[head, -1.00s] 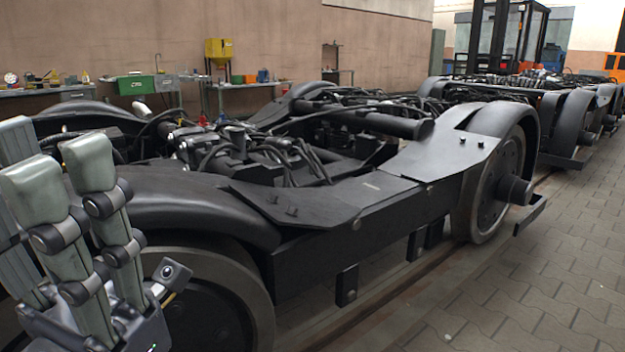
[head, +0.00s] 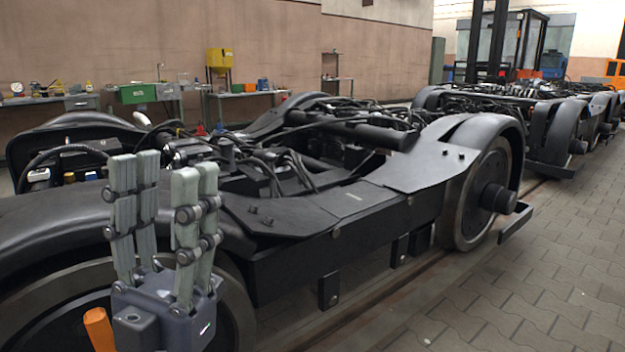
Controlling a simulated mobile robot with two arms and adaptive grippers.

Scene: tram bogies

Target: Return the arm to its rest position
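My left gripper (head: 165,170) stands in the lower left of the head view, its grey-green fingers pointing up. A gap shows between the fingers, with nothing held in it. The gripper is in front of the near bogie (head: 330,207) and hides part of its near wheel and fender. I cannot tell whether it touches the bogie. My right gripper is not in view.
The bogie's far wheel (head: 466,197) stands to the right, with more bogies (head: 560,125) behind it. Paved floor (head: 540,270) lies clear at the lower right. A workbench (head: 48,99) with a green box (head: 137,93) stands along the back wall. An orange piece (head: 98,328) shows beside my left gripper.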

